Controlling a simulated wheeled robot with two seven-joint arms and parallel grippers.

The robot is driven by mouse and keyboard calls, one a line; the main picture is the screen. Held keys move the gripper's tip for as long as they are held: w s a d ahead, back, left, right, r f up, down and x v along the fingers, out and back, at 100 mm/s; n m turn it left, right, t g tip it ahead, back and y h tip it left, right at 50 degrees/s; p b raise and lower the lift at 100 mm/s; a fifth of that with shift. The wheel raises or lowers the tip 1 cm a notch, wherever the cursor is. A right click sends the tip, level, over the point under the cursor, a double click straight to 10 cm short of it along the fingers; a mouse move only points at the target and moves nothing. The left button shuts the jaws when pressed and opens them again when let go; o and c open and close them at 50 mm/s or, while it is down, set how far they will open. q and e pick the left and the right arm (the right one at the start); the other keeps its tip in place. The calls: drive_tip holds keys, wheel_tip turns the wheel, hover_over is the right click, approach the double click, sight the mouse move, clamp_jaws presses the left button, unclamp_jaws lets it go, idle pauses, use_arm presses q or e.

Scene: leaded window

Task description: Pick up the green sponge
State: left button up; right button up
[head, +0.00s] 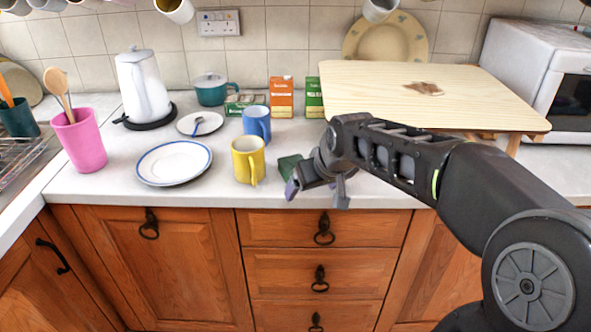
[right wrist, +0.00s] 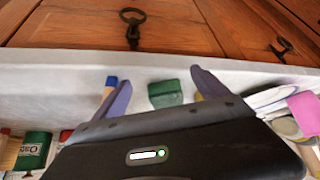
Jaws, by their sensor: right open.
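The green sponge (head: 288,163) lies on the light worktop near its front edge, right of the yellow mug, partly hidden by my right gripper in the head view. In the right wrist view the sponge (right wrist: 166,94) shows as a small green block between the fingers, closer to the picture's right finger. My right gripper (head: 317,194) is open and empty, reaching in from the right beside the sponge. Its two purplish fingers also show in the right wrist view (right wrist: 155,76). I cannot tell whether a finger touches the sponge. My left gripper is not in view.
A yellow mug (head: 248,160) stands just left of the sponge, with a blue mug (head: 257,123) behind it. A white plate (head: 174,163) lies further left. A wooden board (head: 420,90) stands raised behind my right arm. Drawers (head: 321,270) are below the worktop edge.

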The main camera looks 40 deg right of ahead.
drive_tip(key=shift+w+d, duration=0.2)
drive_tip(key=shift+w, duration=0.55)
drive_tip(key=shift+w+d, duration=0.2)
drive_tip(key=shift+w, duration=0.55)
drive_tip(key=shift+w, duration=0.35)
drive_tip(key=w, duration=0.1)
drive_tip(key=w+d+p, duration=0.1)
drive_tip(key=w, duration=0.2)
drive_tip(key=shift+w+d+f, duration=0.15)
drive_tip(key=shift+w+f, duration=0.2)
drive_tip(key=shift+f, duration=0.15)
drive_tip(key=c, duration=1.6)
drive_tip(key=shift+o, duration=0.2)
drive_tip(key=shift+r, duration=0.15)
